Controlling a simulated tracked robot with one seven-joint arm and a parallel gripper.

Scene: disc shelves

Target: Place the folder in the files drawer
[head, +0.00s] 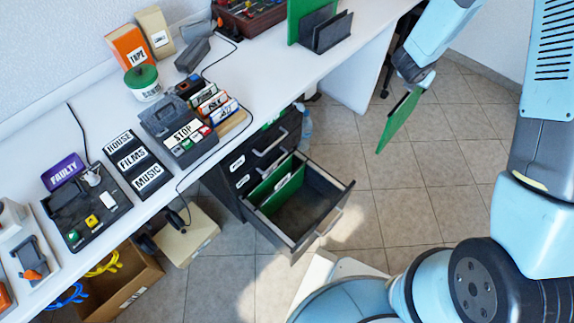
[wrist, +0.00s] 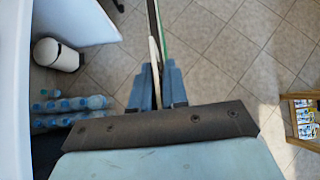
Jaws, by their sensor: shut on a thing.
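My gripper (head: 424,82) is shut on a green folder (head: 399,120), which hangs tilted below it, to the right of the desk and above the tiled floor. In the wrist view the folder (wrist: 155,38) shows edge-on as thin dark, pale and green lines between the fingers (wrist: 158,88). The files drawer (head: 318,218) is pulled open from the dark cabinet under the desk. Green folders with pale papers (head: 277,188) stand at its back left; the rest of its floor looks bare. The held folder is apart from the drawer, up and to its right.
The white desk (head: 270,92) carries cassette trays, a tape box and a dark file holder (head: 328,30) with a green folder. A cardboard box (head: 122,285) is on the floor. Bottles (wrist: 70,105) and a bin (wrist: 58,55) show in the wrist view. Floor right of the drawer is clear.

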